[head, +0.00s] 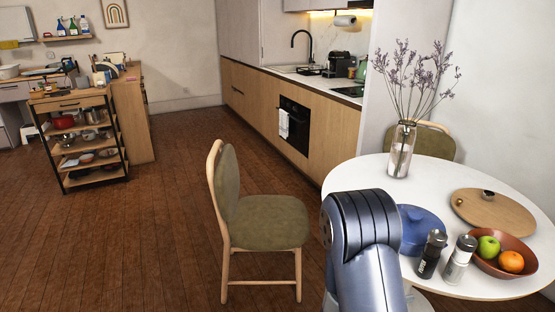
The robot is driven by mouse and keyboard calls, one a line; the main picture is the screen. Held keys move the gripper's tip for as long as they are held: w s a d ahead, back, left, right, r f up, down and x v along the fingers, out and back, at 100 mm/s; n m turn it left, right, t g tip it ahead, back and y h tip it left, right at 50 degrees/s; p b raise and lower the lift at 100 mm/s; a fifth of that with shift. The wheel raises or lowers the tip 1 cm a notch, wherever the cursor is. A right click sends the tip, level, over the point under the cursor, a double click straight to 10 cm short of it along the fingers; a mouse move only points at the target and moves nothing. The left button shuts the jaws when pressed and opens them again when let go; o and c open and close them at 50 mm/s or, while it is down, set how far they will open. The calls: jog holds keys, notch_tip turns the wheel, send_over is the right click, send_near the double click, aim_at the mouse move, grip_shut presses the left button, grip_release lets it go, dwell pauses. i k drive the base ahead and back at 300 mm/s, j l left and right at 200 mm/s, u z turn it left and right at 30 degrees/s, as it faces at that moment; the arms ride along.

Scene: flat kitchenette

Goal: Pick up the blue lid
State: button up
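A blue lid (425,228) lies on the white round table (375,170), near its left front side. It looks round and low, and my arm hides its left part. I cannot tell whether it lies on a pot or straight on the table. My arm rises in front of the table at the bottom middle of the head view. My gripper does not show in this view.
Two shakers, one dark (431,254) and one pale (460,260), stand close by the lid's front right. A fruit bowl (524,262), a round wooden board (493,212) and a glass vase (401,150) share the table. A green chair (262,220) stands left; open floor lies beyond.

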aim_at(417, 221)
jog(key=z, duration=1.3)
jog(key=i+z, duration=0.15)
jog(key=z, duration=0.25)
jog(key=i+z, duration=0.45)
jog(key=i, duration=0.2)
jog(key=i+j+z, duration=0.1)
jog(key=i+z, duration=0.35)
jog(key=i, duration=0.2)
jog(key=k+l, duration=0.45)
